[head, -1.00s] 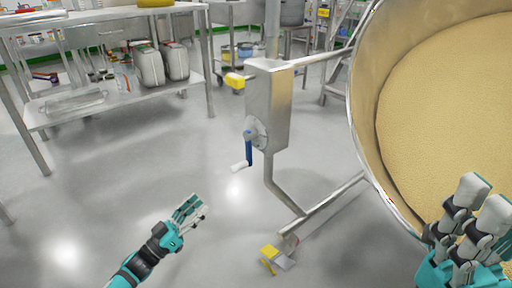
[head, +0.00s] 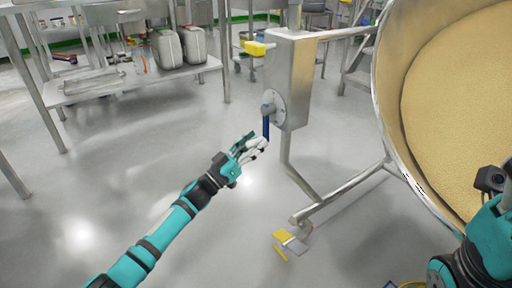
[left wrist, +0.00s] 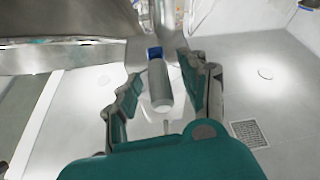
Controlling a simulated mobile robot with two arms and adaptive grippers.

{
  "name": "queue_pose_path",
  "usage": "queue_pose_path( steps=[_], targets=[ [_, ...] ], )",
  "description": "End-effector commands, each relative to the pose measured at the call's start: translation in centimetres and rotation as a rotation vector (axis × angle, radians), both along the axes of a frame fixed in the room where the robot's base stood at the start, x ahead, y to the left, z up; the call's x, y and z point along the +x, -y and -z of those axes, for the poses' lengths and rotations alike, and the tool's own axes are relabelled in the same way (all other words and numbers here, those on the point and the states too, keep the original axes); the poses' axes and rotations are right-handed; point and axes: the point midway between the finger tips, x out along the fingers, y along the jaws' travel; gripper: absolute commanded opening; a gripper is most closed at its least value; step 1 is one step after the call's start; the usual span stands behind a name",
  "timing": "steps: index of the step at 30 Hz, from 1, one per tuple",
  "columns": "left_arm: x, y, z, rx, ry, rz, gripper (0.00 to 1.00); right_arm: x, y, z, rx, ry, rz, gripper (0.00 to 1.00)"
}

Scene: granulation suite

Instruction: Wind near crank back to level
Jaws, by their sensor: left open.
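The near crank has a blue arm (head: 266,126) that hangs down from a round hub (head: 270,106) on the steel gearbox (head: 291,80). Its pale grip sits at the lower end, partly hidden by my left gripper (head: 258,146) in the head view. In the left wrist view the grey-white crank grip (left wrist: 159,84) stands between the two fingers of my left gripper (left wrist: 162,98). The fingers are open, with a gap visible on either side of the grip. The big steel bowl (head: 384,110) holds tan powder (head: 455,100). My right arm shows at the lower right; its fingers are not in view.
A steel frame leg (head: 345,186) runs along the floor below the gearbox, with a yellow pedal (head: 283,235) on a caster. A shelf table (head: 130,84) with grey jugs (head: 168,52) stands at the left. The floor between is clear.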

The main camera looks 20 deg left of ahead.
Motion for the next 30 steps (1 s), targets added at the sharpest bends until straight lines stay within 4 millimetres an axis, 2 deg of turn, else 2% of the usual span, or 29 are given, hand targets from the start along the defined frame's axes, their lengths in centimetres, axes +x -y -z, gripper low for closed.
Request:
queue_pose_path(
  steps=[11,21,30],
  targets=[
    [0.42,0.33,-0.21,0.000,-0.001,0.001,0.43,-0.14,-0.03,-0.17,-0.001,0.007,0.001,0.48],
    [0.40,0.31,-0.19,0.001,-0.001,0.000,0.00,-0.14,-0.04,-0.16,-0.001,0.007,0.001,0.48],
    [0.40,0.30,-0.19,-0.001,-0.001,0.000,0.00,-0.14,-0.04,-0.16,-0.001,0.008,0.000,0.48]
  ],
)
